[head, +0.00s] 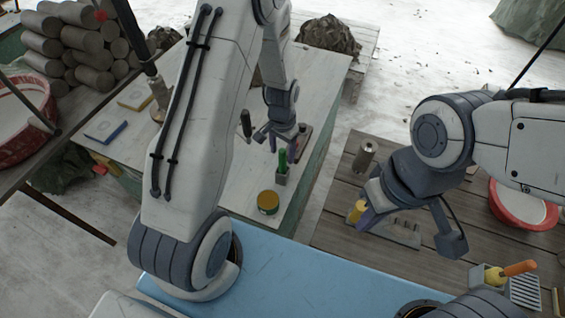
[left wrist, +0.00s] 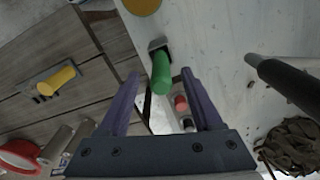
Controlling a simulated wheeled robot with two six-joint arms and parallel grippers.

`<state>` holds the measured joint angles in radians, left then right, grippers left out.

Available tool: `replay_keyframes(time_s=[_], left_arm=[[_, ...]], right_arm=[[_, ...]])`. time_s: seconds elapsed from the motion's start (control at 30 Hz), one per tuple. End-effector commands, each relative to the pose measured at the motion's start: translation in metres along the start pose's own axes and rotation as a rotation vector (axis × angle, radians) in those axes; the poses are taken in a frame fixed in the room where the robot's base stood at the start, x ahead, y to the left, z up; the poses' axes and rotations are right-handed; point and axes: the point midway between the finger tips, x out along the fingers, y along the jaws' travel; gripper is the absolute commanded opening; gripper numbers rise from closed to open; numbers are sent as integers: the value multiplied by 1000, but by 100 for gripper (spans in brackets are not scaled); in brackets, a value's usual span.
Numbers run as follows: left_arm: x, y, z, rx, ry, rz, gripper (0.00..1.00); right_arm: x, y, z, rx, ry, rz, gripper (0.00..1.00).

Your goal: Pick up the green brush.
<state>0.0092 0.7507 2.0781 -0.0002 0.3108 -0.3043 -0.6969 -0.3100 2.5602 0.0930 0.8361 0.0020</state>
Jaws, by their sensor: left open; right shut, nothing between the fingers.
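In the left wrist view, the green handle (left wrist: 161,78) lies between the two spread purple fingers of my left gripper (left wrist: 162,74), with a gap on each side. The brush's lower end is hidden in the holder. My right gripper (head: 362,212) is shut over the wooden table, close to a yellow handle (head: 357,211).
A yellow-topped round tin (head: 268,202) stands just in front of the holder. A dark upright handle (head: 246,124) is to the left of my left gripper. Bare tabletop lies left of the tin.

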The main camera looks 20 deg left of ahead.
Motion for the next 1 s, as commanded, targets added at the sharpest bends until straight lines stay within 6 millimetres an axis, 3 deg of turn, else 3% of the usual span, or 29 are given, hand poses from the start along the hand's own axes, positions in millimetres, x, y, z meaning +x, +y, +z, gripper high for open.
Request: replay_keyframes(time_s=[0.2,0.4,0.67,0.7,0.87,1.0], left_arm=[[23,-1,0,0,-7,2,66],[45,-1,-1,0,-3,1,66],[48,-1,-2,0,-1,0,66],[48,-1,-2,0,-1,0,63],[48,-1,-2,0,-2,1,1],[48,-1,-2,0,-2,0,0]], right_arm=[[-19,-1,-1,-3,0,0,0],[-24,-2,-1,-4,0,0,0],[-23,-2,-1,-4,0,0,0],[-23,-2,-1,-4,0,0,0],[-23,-2,-1,-4,0,0,0],[-23,-2,-1,-4,0,0,0]])
